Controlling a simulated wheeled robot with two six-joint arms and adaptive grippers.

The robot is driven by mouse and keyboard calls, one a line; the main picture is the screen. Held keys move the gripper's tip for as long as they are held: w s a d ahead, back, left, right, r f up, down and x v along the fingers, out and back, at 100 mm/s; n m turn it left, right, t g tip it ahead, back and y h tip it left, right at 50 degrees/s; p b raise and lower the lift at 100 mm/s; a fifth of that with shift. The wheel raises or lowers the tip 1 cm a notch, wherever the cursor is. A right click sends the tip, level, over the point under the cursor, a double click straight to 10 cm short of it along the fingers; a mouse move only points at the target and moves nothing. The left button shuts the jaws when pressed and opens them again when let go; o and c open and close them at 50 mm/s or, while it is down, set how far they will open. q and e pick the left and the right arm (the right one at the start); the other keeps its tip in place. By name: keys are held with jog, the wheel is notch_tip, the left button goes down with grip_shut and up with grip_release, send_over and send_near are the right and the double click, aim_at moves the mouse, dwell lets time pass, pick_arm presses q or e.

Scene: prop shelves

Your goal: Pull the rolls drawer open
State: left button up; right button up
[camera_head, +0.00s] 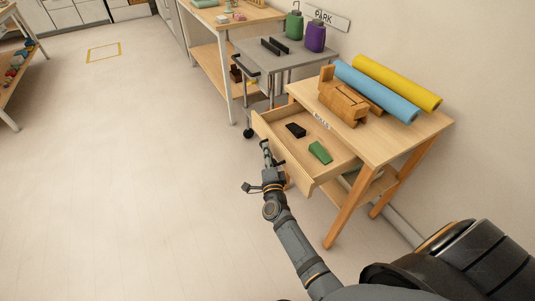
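The rolls drawer (303,165) is a light wooden drawer pulled out to the left from under the wooden table's top. A label reading ROLLS (321,121) is on the table edge above it. A black block (296,130) and a green block (320,152) lie inside. My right gripper (256,168) is at the outer side of the drawer's front panel. Its fingers look spread apart, one beside the panel and one out to the left. I cannot tell if it touches the drawer. My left gripper is out of view.
On the table top (412,135) lie a blue roll (377,91), a yellow roll (397,82) and a wooden holder (343,101). A grey cart (292,58) with green and purple bottles stands behind. The floor to the left is clear.

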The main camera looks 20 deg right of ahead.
jog(key=v, duration=0.7)
jog(key=shift+s, duration=0.25)
jog(key=shift+f, duration=0.15)
jog(key=s+a+f+n+g+y, duration=0.1)
jog(key=s+f+n+g+y, duration=0.25)
jog(key=f, duration=0.65)
jog(key=s+a+f+n+g, duration=0.15)
jog(key=s+f+n, duration=0.4)
jog(key=f, duration=0.55)
jog(key=s+f+n+g+y, duration=0.25)
jog(key=s+f+n, duration=0.2)
jog(key=f, duration=0.55)
jog(key=s+d+f+n+g, duration=0.25)
jog(key=s+f, duration=0.25)
jog(key=s, duration=0.4)
jog(key=s+d+f+n+g+h, duration=0.1)
jog(key=s+d+f+n+g, duration=0.2)
jog(key=s, duration=0.6)
jog(key=s+d+f+n+g, duration=0.1)
jog(key=s+d+f+g, duration=0.15)
jog(key=s+f, duration=0.55)
notch_tip(320, 180, up, 14)
jog(key=s+g+p, duration=0.1)
jog(key=s+p, duration=0.1)
jog(key=p, duration=1)
jog(key=shift+r, duration=0.15)
